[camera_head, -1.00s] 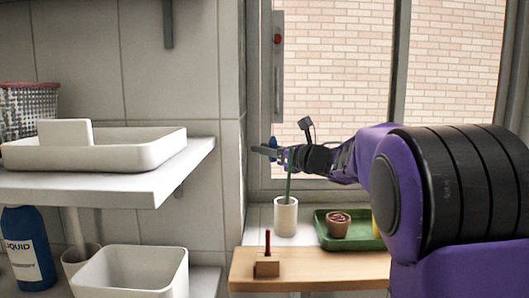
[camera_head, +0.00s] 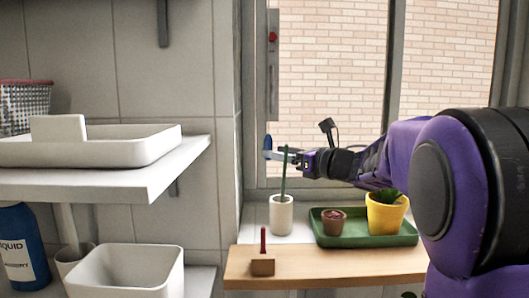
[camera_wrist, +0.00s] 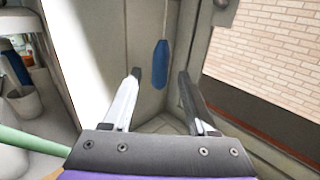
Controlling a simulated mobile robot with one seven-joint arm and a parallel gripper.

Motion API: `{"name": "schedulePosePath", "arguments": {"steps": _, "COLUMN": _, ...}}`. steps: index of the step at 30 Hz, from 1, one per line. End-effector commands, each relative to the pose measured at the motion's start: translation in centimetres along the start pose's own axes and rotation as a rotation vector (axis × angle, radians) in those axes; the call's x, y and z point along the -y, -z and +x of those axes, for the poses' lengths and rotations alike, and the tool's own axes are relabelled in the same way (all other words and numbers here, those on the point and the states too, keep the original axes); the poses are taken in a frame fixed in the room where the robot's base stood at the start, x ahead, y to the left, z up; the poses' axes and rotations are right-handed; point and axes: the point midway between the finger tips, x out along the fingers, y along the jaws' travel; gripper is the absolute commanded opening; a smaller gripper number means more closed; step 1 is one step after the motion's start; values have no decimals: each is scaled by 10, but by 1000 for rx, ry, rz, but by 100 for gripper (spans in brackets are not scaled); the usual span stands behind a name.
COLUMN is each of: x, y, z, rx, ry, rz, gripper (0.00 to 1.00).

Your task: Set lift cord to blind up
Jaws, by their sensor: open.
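The lift cord (camera_wrist: 166,18) hangs down as a thin pale line in the wrist view and ends in a blue pull (camera_wrist: 161,66). The blue pull also shows in the head view (camera_head: 267,143), near the left window frame. My gripper (camera_wrist: 159,76) is open, with the blue pull seen in the gap between its fingers, nearer the right finger. In the head view my gripper (camera_head: 272,156) points left, its tips close to the pull. I cannot tell whether the pull is between the fingers or just beyond them. A grey plate (camera_head: 273,75) with a red mark is on the window frame.
A green stick (camera_head: 284,178) rises from a white pot (camera_head: 281,215) close by my gripper. A green tray (camera_head: 352,238) holds a brown pot (camera_head: 334,221) and a yellow pot (camera_head: 386,214). A wooden shelf (camera_head: 330,264) lies in front. The sink (camera_head: 100,148) is at left.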

Motion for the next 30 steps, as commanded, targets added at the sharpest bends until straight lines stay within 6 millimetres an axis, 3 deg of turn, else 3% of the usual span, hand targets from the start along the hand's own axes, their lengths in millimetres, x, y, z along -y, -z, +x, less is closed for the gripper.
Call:
{"name": "schedulePosePath", "arguments": {"steps": 6, "x": 1, "y": 0, "z": -56, "rx": 1, "ry": 4, "rz": 0, "gripper": 58}}
{"name": "schedulePosePath", "arguments": {"steps": 12, "x": 1, "y": 0, "z": -91, "rx": -1, "ry": 3, "rz": 0, "gripper": 58}}
{"name": "schedulePosePath", "arguments": {"steps": 18, "x": 0, "y": 1, "z": -106, "rx": -2, "ry": 1, "rz": 0, "gripper": 58}}
{"name": "schedulePosePath", "arguments": {"steps": 30, "x": 0, "y": -1, "z": -106, "rx": 1, "ry": 3, "rz": 8, "gripper": 58}}
